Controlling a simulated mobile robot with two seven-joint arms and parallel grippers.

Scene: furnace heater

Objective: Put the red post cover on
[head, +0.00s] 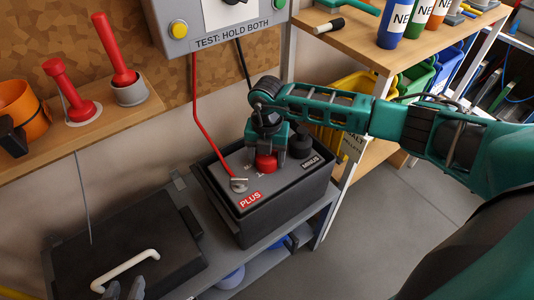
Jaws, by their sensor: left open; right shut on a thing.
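The red post cover (266,162) is a small red cap between the fingers of my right gripper (267,152), which is shut on it. It is over the rear middle of the black battery's top (252,222); I cannot tell whether it touches. The plus post, with a grey clamp (238,185) on the red cable (205,122), is bare, behind the PLUS label (250,200). A black cap (300,142) is behind the MINUS label (311,161). My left gripper (124,290) is open at the bottom edge, near a white handle (124,268); only its tips show.
A black lid or case (75,254) with the white handle lies left of the battery on the grey shelf (212,262). A grey test box (215,25) hangs above. A wooden shelf with red tools (118,50) is left. A wooden rack (430,45) with bottles stands right.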

